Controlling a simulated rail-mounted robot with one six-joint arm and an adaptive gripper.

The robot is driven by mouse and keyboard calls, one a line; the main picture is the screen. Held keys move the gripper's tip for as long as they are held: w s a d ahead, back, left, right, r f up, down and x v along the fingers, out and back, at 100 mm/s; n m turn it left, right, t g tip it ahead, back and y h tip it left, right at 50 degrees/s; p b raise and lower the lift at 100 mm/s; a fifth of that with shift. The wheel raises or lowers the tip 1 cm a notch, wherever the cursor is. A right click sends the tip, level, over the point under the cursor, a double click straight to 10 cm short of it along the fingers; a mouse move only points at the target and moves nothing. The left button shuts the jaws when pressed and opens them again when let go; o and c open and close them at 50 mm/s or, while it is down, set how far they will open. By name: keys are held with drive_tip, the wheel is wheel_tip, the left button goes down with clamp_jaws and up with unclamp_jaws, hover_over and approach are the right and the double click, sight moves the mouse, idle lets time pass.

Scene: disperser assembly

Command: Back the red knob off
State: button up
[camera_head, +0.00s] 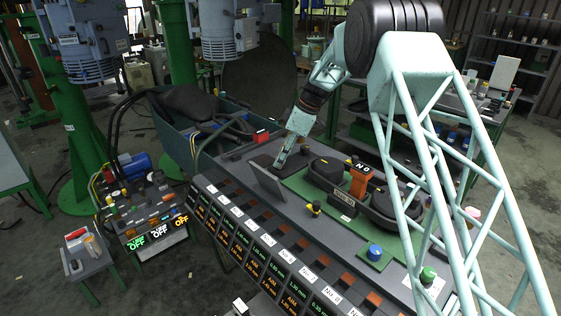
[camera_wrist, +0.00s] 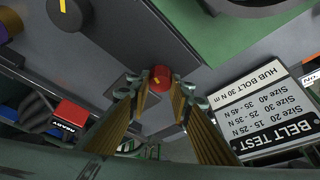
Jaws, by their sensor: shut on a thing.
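In the head view my gripper (camera_head: 279,164) reaches down to the deck behind a tilted grey plate. The knob cannot be made out there.
A BELT TEST placard (camera_wrist: 270,115) stands close to the right of my fingers. A red READY box (camera_wrist: 69,116) is at the left. A black knob with a yellow mark (camera_wrist: 70,12) is at upper left. Blue (camera_head: 375,251) and green (camera_head: 428,274) knobs sit farther along the deck.

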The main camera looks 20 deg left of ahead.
drive_tip(key=shift+n, duration=0.6)
drive_tip(key=o, duration=0.8)
drive_tip(key=shift+o, duration=0.2)
drive_tip(key=shift+r, duration=0.15)
drive_tip(key=v, duration=1.1)
drive_tip(key=shift+w+r, duration=0.3)
drive_tip(key=shift+r, duration=0.05)
